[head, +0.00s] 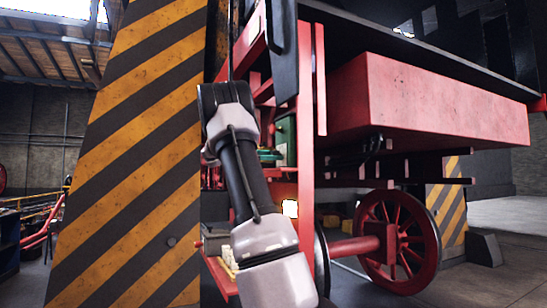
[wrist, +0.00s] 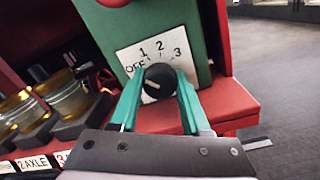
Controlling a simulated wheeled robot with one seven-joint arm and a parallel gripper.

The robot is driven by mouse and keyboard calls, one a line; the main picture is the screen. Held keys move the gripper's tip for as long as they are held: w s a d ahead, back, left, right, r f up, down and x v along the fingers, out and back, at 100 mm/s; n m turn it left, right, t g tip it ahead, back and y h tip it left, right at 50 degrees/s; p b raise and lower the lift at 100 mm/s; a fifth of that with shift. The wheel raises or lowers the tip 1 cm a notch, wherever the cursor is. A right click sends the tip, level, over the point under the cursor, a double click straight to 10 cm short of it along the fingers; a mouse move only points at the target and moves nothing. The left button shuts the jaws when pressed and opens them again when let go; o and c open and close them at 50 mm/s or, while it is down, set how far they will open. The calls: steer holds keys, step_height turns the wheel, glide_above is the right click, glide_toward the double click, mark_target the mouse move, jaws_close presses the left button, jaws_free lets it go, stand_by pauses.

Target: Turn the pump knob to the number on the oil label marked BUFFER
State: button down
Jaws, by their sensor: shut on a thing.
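The pump knob (wrist: 159,80) is black and round, on a white dial plate (wrist: 139,53) marked OFF, 1, 2 and 3, fixed to a green pump box (wrist: 150,25). A pale mark shows on the knob's face, but I cannot tell which number it points to. My gripper (wrist: 159,88) is shut on the knob, with one teal finger on each side of it. In the wrist view, oil labels (wrist: 33,163) sit at the lower left; one reads "2 AXLE" and another begins with 3, cut off by my gripper. I see no readable BUFFER label.
In the head view, a striped pillar (head: 130,150) is close left of my arm, and the red locomotive frame (head: 305,150) is close right.

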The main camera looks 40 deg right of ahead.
steer(key=shift+w+m, duration=0.1)
steer(key=shift+m, duration=2.1)
steer(key=shift+c, duration=2)
jaws_free()
steer(key=v, duration=1)
steer(key=shift+a, duration=0.4)
